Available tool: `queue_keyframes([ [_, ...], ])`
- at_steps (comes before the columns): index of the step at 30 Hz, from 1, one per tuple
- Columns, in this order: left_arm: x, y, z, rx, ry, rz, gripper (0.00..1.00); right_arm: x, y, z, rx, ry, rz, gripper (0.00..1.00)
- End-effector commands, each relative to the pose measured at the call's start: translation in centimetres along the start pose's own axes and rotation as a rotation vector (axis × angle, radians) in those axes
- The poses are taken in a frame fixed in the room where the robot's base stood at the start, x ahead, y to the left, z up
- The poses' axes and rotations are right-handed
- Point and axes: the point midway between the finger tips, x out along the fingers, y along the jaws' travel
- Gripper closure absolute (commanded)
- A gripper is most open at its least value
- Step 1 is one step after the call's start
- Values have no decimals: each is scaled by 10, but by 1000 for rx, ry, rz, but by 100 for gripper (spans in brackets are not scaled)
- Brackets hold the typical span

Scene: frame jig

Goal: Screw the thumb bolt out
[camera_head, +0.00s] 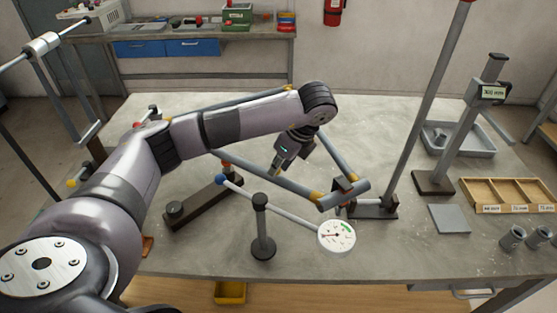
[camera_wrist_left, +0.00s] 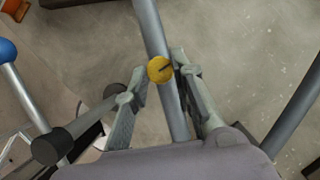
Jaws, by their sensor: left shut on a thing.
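The thumb bolt (camera_wrist_left: 160,69) shows in the left wrist view as a round yellow head with a dark line across it, in front of a grey tube of the frame (camera_wrist_left: 152,28). My left gripper (camera_wrist_left: 161,73) has a finger on each side of this head and is shut on it. In the head view the left gripper (camera_head: 290,162) points down inside the grey tubular frame (camera_head: 288,187), which has yellow corner parts. The bolt's shank is hidden, so I cannot tell how deep it sits. My right gripper is in neither view.
A dial gauge (camera_head: 336,236) on a rod with a blue ball end and a dark post (camera_head: 261,225) stand before the frame. A tall pole (camera_head: 427,105) rises to the right. A wooden sorting tray (camera_head: 507,194) and two metal cups lie farther right.

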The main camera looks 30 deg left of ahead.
Motion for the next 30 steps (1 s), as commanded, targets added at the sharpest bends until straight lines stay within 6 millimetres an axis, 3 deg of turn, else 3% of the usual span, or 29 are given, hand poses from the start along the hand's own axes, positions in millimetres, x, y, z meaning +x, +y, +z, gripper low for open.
queue_keyframes([
  [15, 2, 1, -2, -12, 1, 11, 100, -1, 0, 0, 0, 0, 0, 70],
  [16, 2, 1, -2, -12, 1, 11, 75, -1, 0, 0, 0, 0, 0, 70],
  [24, 1, 0, -1, -13, 1, 9, 57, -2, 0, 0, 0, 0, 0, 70],
  [30, 1, 0, 0, -14, 0, 8, 56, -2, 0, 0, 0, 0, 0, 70],
])
